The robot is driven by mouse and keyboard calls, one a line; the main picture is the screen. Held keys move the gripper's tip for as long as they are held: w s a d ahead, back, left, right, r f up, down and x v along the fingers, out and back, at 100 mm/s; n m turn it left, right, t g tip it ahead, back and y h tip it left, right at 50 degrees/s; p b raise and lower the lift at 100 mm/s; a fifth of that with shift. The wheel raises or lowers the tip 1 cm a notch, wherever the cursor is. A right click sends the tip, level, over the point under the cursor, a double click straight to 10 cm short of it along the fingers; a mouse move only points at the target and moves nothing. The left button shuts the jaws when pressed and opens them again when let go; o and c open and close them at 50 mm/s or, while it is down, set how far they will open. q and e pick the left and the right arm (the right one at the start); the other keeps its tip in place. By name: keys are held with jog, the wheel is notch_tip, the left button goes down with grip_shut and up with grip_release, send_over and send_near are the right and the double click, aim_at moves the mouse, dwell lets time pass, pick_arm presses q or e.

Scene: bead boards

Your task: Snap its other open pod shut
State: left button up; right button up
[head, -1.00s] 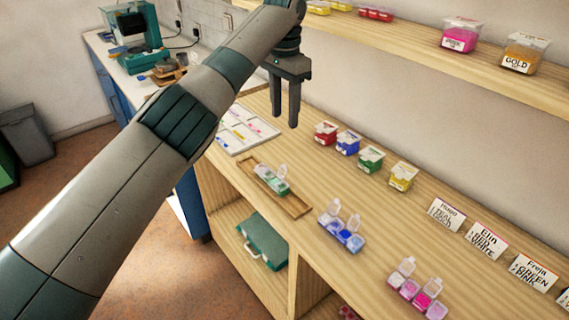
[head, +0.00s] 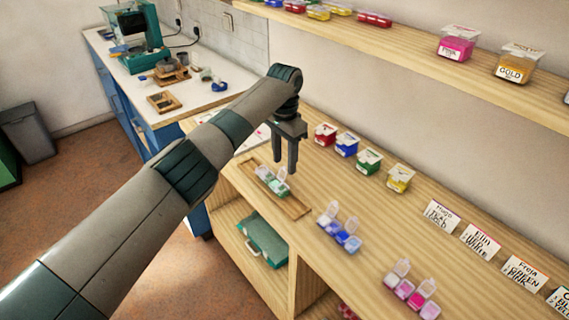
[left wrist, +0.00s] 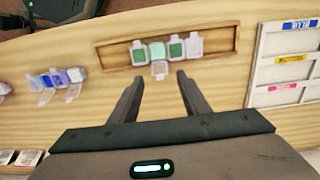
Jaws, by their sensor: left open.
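A short strip of joined pods (head: 271,181) lies in a shallow wooden tray (head: 297,208) on the bench. In the left wrist view the strip (left wrist: 176,50) shows green and pale pods in a row. Whether the other pods are all shut is hard to tell. My left gripper (head: 285,165) is open and empty, pointing down over the bench near the tray. My right gripper is not in view.
A blue pod strip (head: 340,231) and a pink one (head: 412,292) with raised lids stand to the right. Several coloured bead tubs (head: 368,161) line the back, with name cards (head: 480,243) beyond. A white sectioned board (left wrist: 285,65) lies beside the tray.

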aim_at(284, 167)
pick_arm(q)
jog(key=shift+f, duration=1.6)
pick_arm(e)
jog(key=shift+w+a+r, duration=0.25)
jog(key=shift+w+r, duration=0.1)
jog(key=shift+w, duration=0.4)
pick_arm(q)
jog(key=shift+c, duration=0.6)
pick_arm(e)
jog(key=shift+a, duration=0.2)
pick_arm(q)
jog(key=c, duration=1)
jog(key=shift+o, duration=0.2)
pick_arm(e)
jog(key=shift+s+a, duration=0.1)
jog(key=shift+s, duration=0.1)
pick_arm(q)
jog(key=shift+p, duration=0.35)
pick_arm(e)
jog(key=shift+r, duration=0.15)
